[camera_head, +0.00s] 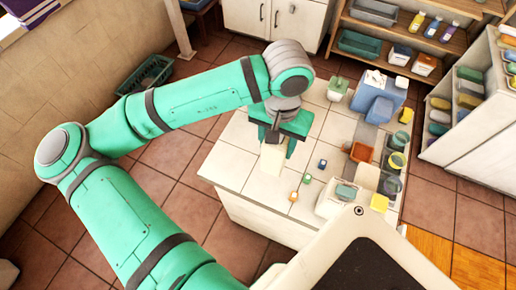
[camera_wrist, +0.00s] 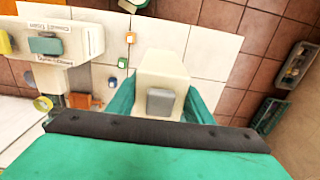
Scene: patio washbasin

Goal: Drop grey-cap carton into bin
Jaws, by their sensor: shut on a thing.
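A cream carton with a grey cap is between the fingers of my gripper (camera_head: 283,146). The carton (camera_head: 272,160) shows below the jaws in the head view, over the white tiled counter. In the wrist view the carton (camera_wrist: 162,66) and its grey cap (camera_wrist: 160,102) sit between the two green fingers of my gripper (camera_wrist: 160,106), which is shut on it. I cannot tell whether its base touches the counter. A dark green open basket (camera_head: 148,75) is on the floor left of the counter, partly behind my arm; I cannot tell if it is the bin.
The counter (camera_head: 232,150) also bears an orange tray (camera_head: 361,152), a blue container (camera_head: 378,92), a white-and-green carton (camera_head: 338,88) and several small items. Shelves (camera_head: 465,125) stand at the right.

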